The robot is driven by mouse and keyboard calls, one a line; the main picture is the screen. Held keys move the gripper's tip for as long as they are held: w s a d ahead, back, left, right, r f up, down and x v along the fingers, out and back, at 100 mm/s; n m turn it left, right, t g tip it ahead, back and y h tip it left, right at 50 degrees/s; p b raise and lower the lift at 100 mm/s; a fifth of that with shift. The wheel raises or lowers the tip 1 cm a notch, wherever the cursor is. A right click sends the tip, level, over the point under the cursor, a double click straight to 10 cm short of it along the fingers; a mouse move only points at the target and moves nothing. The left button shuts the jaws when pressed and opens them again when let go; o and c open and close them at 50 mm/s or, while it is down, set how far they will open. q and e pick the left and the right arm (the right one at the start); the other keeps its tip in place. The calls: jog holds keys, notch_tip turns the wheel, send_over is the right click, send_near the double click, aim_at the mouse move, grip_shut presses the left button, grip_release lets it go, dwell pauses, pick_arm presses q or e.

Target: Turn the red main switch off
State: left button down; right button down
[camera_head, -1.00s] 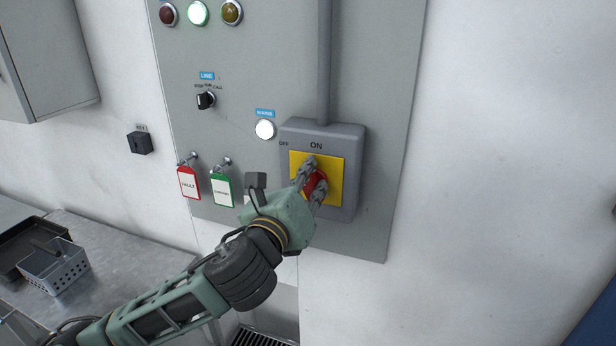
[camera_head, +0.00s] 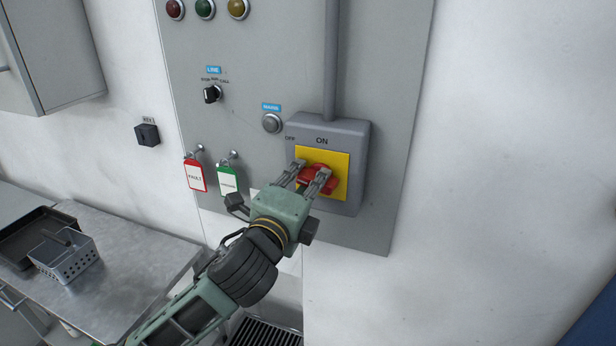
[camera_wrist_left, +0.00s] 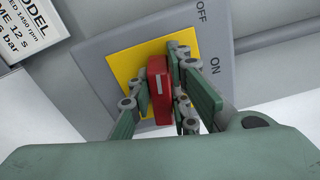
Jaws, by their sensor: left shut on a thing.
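The red main switch handle (camera_head: 318,179) sits on a yellow plate (camera_head: 340,163) on a grey switch box (camera_head: 350,132) marked OFF and ON. The handle lies roughly crosswise on the plate, not upright under ON. My left gripper (camera_head: 310,173) is shut on the handle, one finger on each side. The fingers hide part of the handle. My right gripper is not in view.
The indicator lamps, including the green one (camera_head: 205,8) and the round one under a blue label (camera_head: 272,123), are unlit. A red tag (camera_head: 195,175) and a green tag (camera_head: 229,182) hang left of the box. A steel table (camera_head: 130,258) holds a perforated basket (camera_head: 75,265).

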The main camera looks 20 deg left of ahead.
pick_arm(q)
jog(key=shift+f+n, duration=0.2)
jog(key=shift+n, duration=0.9)
jog(key=c, duration=1.6)
grip_release()
jog(key=shift+c, duration=0.2)
jog(key=shift+s, duration=0.1)
jog(key=shift+s, duration=0.3)
jog(key=s, duration=0.6)
jog(key=shift+s+a, duration=0.2)
jog(key=shift+s, duration=0.15)
